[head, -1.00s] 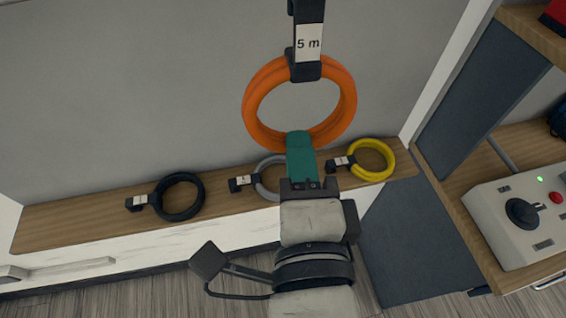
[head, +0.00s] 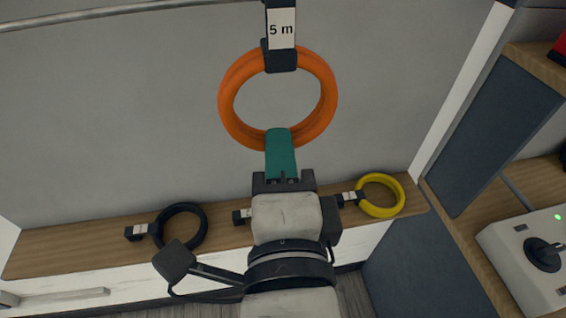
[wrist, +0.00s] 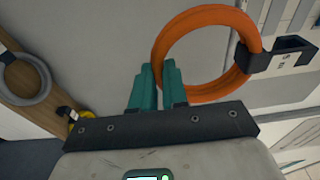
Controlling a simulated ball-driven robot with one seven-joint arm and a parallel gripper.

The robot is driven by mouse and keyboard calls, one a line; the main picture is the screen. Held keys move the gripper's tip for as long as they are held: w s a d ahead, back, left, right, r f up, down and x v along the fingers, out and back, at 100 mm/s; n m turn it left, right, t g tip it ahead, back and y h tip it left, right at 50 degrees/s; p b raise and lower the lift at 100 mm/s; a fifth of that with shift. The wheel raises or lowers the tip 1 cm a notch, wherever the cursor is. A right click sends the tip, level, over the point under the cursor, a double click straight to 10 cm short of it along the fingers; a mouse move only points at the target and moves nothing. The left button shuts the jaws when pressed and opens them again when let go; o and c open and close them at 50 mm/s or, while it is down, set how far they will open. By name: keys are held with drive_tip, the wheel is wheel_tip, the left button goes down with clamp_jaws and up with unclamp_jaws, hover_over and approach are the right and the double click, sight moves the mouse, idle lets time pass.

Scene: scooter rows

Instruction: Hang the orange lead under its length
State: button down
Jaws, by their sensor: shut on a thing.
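The orange lead (head: 231,100) is a thick coil hanging in the air before the grey wall. A black hook-shaped tag (head: 281,30) with a white "5 m" label is at the coil's top; its upper end leaves the picture. My gripper (head: 279,135) has teal fingers shut on the bottom of the coil. In the wrist view the orange lead (wrist: 205,95) sits beyond the teal fingers (wrist: 160,80), with its tag (wrist: 280,58) to the right. A metal rail (head: 130,12) crosses the top left of the head view. No length sign shows.
A wooden shelf (head: 90,239) below carries a black coil (head: 200,232), a yellow coil (head: 382,210) and a tag (head: 242,217) whose coil my arm hides. A control box (head: 515,265) with a joystick stands right. The wall area around the orange coil is clear.

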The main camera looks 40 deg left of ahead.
drive_tip(key=f+p+x, duration=0.2)
drive_tip(key=x, duration=0.7)
drive_tip(key=shift+s+a, duration=0.35)
drive_tip(key=shift+a, duration=0.1)
idle(0.3)
idle(0.4)
drive_tip(key=c, duration=1.1)
unclamp_jaws()
drive_tip(key=shift+f, duration=0.1)
drive_tip(key=shift+b+v, duration=1.9)
drive_tip(key=shift+v, duration=3.5)
